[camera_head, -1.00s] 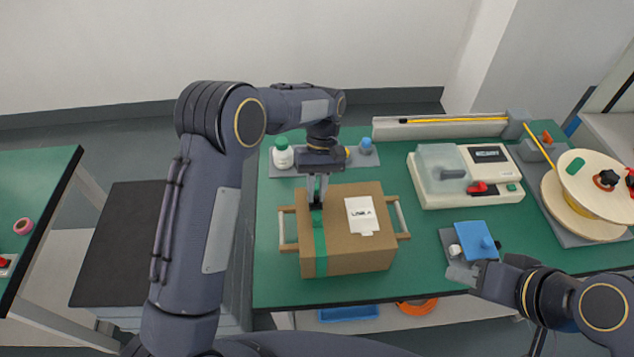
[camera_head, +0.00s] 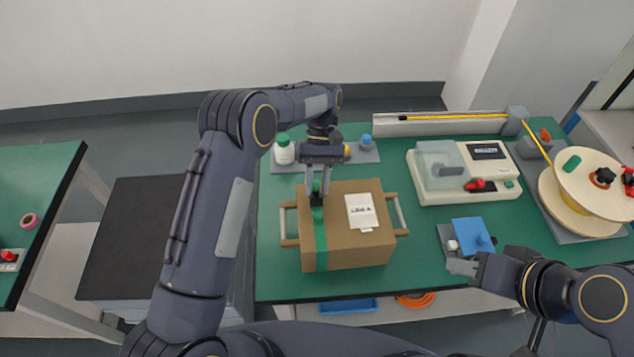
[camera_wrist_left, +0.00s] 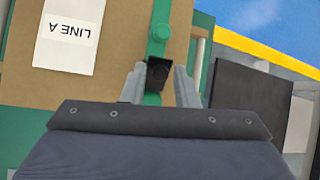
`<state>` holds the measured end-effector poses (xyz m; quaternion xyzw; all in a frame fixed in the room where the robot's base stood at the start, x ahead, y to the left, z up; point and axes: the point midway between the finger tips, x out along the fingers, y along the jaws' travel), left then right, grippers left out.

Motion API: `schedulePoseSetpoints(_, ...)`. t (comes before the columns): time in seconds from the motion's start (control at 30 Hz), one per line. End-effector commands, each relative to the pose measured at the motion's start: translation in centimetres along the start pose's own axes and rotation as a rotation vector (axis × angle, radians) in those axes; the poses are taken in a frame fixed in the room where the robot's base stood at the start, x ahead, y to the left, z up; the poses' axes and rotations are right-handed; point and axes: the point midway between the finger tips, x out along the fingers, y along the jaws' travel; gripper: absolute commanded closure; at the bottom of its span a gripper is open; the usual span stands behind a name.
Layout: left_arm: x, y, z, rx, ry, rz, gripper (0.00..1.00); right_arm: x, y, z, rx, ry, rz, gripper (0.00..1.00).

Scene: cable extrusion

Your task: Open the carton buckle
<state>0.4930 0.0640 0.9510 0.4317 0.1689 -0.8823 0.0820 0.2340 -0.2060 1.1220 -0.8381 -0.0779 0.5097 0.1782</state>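The cardboard carton (camera_head: 350,246) sits on the green table with a green strap (camera_head: 321,254) over it. A black buckle (camera_head: 316,200) is on the strap at the carton's top, with a round green piece (camera_head: 318,215) beside it. My left gripper (camera_head: 317,196) points down over the buckle. In the left wrist view its fingers (camera_wrist_left: 160,84) are apart, one on each side of the black buckle (camera_wrist_left: 158,72); whether they touch it is unclear. My right gripper (camera_head: 462,267) is at the table's front edge, by a blue-topped fixture (camera_head: 472,236); its finger gap is not clear.
The carton has wooden side handles (camera_head: 398,214) and a white LINE A label (camera_head: 361,211). Bottles (camera_head: 284,150) stand on a grey tray behind it. A white machine (camera_head: 464,186) and a cable spool (camera_head: 583,188) are to the right. Bare table lies between carton and machine.

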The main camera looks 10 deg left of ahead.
Motion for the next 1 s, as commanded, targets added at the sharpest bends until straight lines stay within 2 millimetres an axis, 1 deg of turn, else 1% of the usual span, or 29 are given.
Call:
schedulePoseSetpoints(0.03, 0.0, 0.0, 0.0, 0.000, 0.000, 0.000, 0.66, 0.0, 0.0, 0.0, 0.000, 0.000, 0.000, 0.64)
schedulePoseSetpoints(0.07, 0.0, 0.0, 0.0, 0.000, 0.000, 0.000, 0.62, 0.0, 0.0, 0.0, 0.000, 0.000, 0.000, 0.64)
schedulePoseSetpoints(0.33, -0.1, 0.0, 0.0, 0.000, 0.001, 0.000, 0.62, 0.0, 0.0, 0.0, 0.000, 0.000, 0.000, 0.64)
schedulePoseSetpoints(0.43, -0.6, 0.1, -0.1, 0.000, 0.003, 0.002, 0.62, 0.2, 0.1, 0.1, 0.000, 0.000, 0.000, 0.64)
schedulePoseSetpoints(0.47, -0.9, 0.1, -0.2, 0.000, 0.003, 0.002, 0.62, 0.3, 0.1, 0.2, 0.000, 0.000, 0.000, 0.64)
schedulePoseSetpoints(0.73, -5.2, 0.1, -0.2, 0.000, 0.005, 0.003, 0.62, 1.2, 0.5, 0.6, 0.000, 0.000, 0.000, 0.64)
schedulePoseSetpoints(0.8, -6.5, 0.0, 0.2, 0.000, 0.002, 0.001, 0.62, 0.1, 0.1, 0.1, 0.000, -0.001, 0.000, 0.64)
schedulePoseSetpoints(0.9, -7.3, 0.0, 0.1, 0.000, 0.001, 0.001, 0.62, -0.3, -0.2, -0.2, 0.000, 0.001, 0.000, 0.64)
schedulePoseSetpoints(1.0, -7.7, 0.0, 0.1, 0.000, 0.000, 0.000, 0.62, -0.5, -0.2, -0.3, 0.000, 0.000, 0.000, 0.64)
